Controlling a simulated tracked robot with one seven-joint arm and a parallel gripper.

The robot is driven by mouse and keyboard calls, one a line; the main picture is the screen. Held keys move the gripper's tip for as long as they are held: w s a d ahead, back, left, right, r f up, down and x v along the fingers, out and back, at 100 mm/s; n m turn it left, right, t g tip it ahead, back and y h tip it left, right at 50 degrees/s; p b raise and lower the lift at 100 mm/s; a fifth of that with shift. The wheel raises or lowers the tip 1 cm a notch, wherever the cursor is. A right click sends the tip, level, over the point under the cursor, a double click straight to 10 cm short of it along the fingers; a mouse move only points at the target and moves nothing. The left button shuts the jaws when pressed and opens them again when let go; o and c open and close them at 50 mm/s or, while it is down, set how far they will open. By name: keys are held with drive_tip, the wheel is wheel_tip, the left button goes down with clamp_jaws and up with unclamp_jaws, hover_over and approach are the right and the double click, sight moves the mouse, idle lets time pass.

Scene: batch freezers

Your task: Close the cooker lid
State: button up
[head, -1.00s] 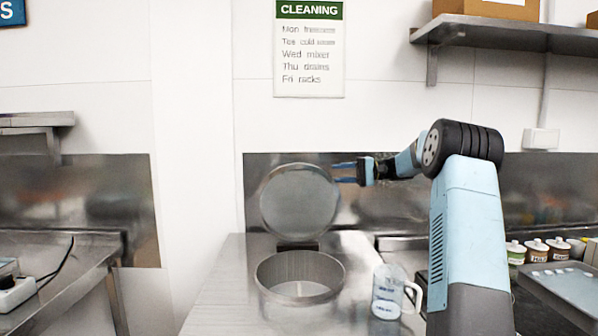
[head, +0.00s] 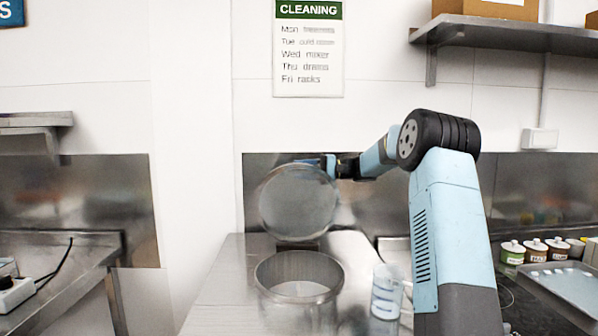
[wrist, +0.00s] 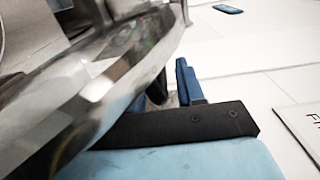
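The round metal cooker lid (head: 299,203) stands upright, raised on its hinge at the back of the open steel cooker pot (head: 300,288). The pot's mouth is uncovered. My gripper (head: 318,163) is at the lid's upper right edge, its blue fingers partly hidden by the lid. In the wrist view the lid's shiny rim (wrist: 85,90) fills the left side, close to the fingers. There my gripper (wrist: 163,88) shows two blue fingers apart, with nothing clearly held between them. I cannot tell whether a finger touches the lid.
A clear measuring jug (head: 386,292) stands right of the pot, close to my arm. Several small tubs (head: 535,250) and a metal tray (head: 572,288) are farther right. A wall shelf (head: 510,33) hangs above. The counter (head: 220,295) left of the pot is clear.

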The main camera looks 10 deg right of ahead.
drive_tip(key=shift+w+a, duration=0.15)
drive_tip(key=shift+a, duration=0.5)
drive_tip(key=shift+c, duration=0.2)
clamp_jaws()
